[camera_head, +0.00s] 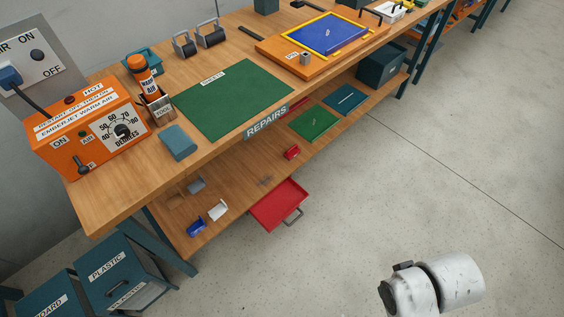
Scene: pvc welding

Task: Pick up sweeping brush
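I cannot make out a sweeping brush with certainty in the head view. A red, flat, pan-like tray (278,205) with a grey handle shows at the front of the lower shelf; I cannot tell whether it is a drawer or a dustpan. On the lower shelf (240,190) lie a small grey piece (196,184), a white piece (217,210), a blue piece (196,227) and a red piece (292,152), too small to identify. Part of my white arm shows at the bottom right, over the floor. My gripper's fingers are not in view.
The wooden workbench (105,199) carries an orange heater box (75,142), a green sheet mat (232,98), a blue block (178,142) and an orange board with a blue panel (330,34). Teal bins (117,270) stand lower left. The floor (430,170) to the right is clear.

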